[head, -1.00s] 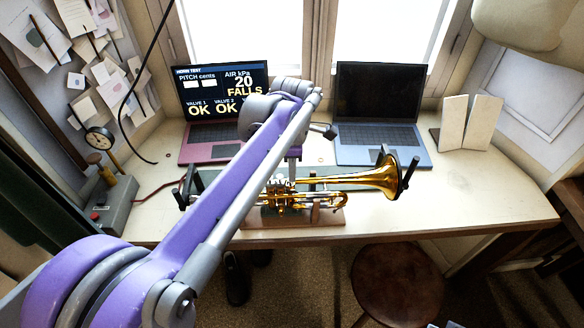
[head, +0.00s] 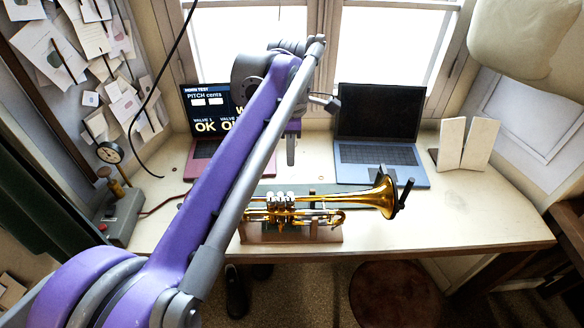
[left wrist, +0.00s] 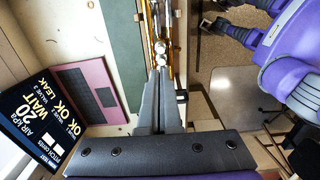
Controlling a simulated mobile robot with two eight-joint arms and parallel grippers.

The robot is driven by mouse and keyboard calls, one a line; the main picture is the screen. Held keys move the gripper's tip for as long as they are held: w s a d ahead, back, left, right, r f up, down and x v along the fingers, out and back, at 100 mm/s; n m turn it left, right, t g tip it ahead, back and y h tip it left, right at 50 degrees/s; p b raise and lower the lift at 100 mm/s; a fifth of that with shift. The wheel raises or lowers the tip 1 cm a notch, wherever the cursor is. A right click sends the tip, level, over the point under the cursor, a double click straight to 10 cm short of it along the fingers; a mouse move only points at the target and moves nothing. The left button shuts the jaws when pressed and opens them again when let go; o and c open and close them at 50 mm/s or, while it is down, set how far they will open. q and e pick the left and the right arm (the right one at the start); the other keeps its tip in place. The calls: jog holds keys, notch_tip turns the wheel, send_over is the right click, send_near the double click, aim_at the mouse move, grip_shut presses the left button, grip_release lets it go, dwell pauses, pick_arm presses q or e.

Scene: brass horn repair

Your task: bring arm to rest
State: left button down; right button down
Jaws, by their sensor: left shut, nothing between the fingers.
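The brass horn (head: 330,204) rests level on a wooden stand (head: 290,235) near the desk's front edge, bell to the right, beside a black bracket. My left gripper (head: 291,160) hangs down from the purple arm behind and above the horn's valves, apart from it. In the left wrist view its fingers (left wrist: 160,85) are shut together with nothing between them, and part of the horn (left wrist: 160,40) shows beyond the tips. My left arm hides part of the test laptop and the horn's left end. My right gripper does not show in the head view.
The test laptop (head: 200,150) and a dark-screened blue laptop (head: 378,130) stand at the back. A folded white card (head: 465,143) is at right. A grey box (head: 122,215) with a gauge (head: 109,152) is at left. A stool (head: 393,295) is below.

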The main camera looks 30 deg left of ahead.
pick_arm(q)
jog(key=shift+w+d+r, duration=0.1)
jog(key=shift+d+r, duration=0.05)
jog(key=shift+r, duration=0.45)
jog(key=shift+d, duration=0.1)
jog(key=s+d+f+m+t, duration=0.3)
jog(key=s+f+m, duration=0.4)
jog(key=m, duration=0.5)
jog(key=s+d+f+m+t, duration=0.2)
jog(key=s+d+f+m, duration=0.3)
jog(key=s+f+m, duration=0.3)
notch_tip(320, 180, down, 4)
jog(key=m, duration=0.4)
jog(key=shift+s+d+f+t, duration=0.15)
jog(key=shift+s+d+t, duration=0.05)
jog(key=shift+d+t, duration=0.2)
jog(key=shift+a, duration=0.1)
